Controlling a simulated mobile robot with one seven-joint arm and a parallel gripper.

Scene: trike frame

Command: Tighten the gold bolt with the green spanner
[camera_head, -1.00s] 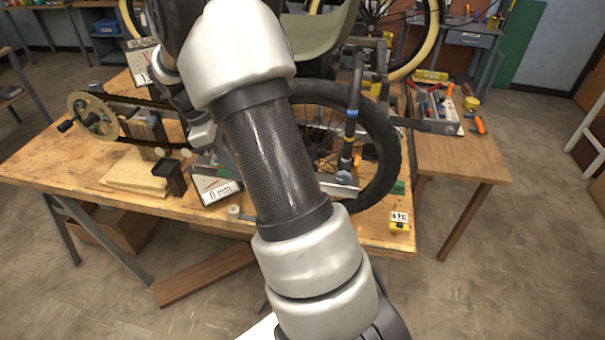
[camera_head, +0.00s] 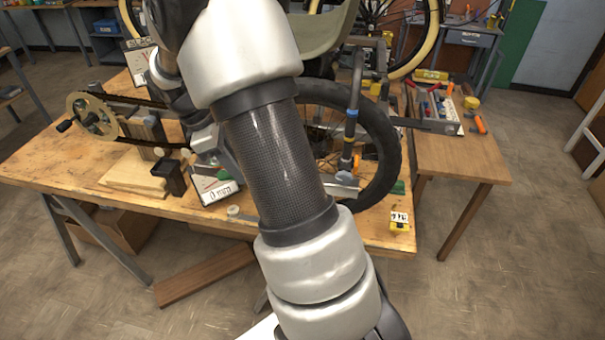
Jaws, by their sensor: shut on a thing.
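My arm crosses the middle of the view, and its far links bend down at the left of the wheel. My gripper's fingers are hidden behind my own arm, so I cannot see what they hold. A small green piece (camera_head: 398,187) shows at the right foot of the wheel; I cannot tell whether it is part of the green spanner. I cannot make out the gold bolt. The spoked wheel (camera_head: 392,140) with its black tyre stands upright on the wooden workbench (camera_head: 60,160), partly behind my arm.
A chain and chainring (camera_head: 92,116) stand on the bench's left. A gauge marked 0 mm (camera_head: 216,188) is beside my arm. A tool tray (camera_head: 440,127) with several tools rests on the right side table (camera_head: 465,165).

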